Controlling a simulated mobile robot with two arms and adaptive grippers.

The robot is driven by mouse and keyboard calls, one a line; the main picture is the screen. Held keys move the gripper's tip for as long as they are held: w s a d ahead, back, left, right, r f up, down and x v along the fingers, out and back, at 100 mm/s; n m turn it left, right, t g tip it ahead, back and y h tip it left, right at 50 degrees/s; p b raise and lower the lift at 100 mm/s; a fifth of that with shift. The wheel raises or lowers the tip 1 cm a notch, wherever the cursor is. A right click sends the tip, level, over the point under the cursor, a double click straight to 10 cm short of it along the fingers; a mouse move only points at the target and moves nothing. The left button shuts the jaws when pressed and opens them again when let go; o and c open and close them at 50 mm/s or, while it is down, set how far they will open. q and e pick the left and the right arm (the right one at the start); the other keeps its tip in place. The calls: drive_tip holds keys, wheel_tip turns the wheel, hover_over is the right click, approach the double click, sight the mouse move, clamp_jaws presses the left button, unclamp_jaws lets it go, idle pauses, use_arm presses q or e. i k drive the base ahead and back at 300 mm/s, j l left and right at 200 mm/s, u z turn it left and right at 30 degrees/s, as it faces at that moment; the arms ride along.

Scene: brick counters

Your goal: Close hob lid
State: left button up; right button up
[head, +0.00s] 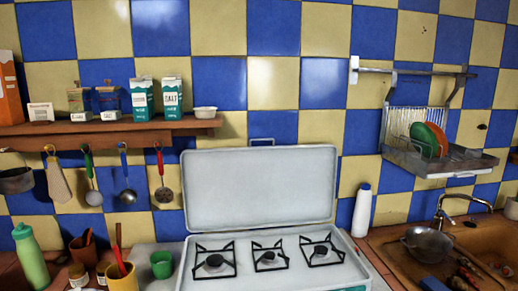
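The hob (275,268) is a pale, box-shaped stove top with several black pot supports and burners on it. It stands on the counter at the bottom middle of the head view. Its white lid (260,188) is open and stands up along the back edge, close to the tiled wall. A small handle (262,142) shows at the lid's top edge. The front of the hob is cut off by the bottom of the picture. Neither of my grippers is in view.
A green cup (162,264), a yellow pot of utensils (122,277) and a green bottle (30,257) stand left of the hob. A white bottle (362,210) stands to its right, near the sink (480,243). A wooden shelf (110,131) hangs at upper left. The pot supports look empty.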

sight(224, 189)
drive_tip(key=i+l+z, duration=0.15)
drive_tip(key=z, duration=0.25)
drive_tip(key=i+z, duration=0.7)
drive_tip(key=z, duration=0.15)
